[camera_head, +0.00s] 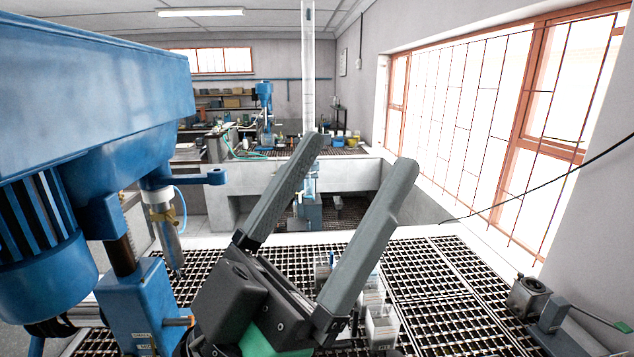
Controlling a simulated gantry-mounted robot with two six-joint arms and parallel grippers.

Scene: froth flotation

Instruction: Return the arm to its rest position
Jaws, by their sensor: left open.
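My left gripper (358,165) is large in the foreground, with its two long grey fingers spread apart and pointing up. Nothing is between the fingers. Its dark body covers part of the grating behind it. My right gripper does not show in this view.
A blue flotation machine (95,95) with a motor stands close on the left. Small clear containers (382,325) stand on the black grating (430,290), partly behind the gripper. A small metal device (528,298) is at the right. The grating right of the gripper is mostly clear.

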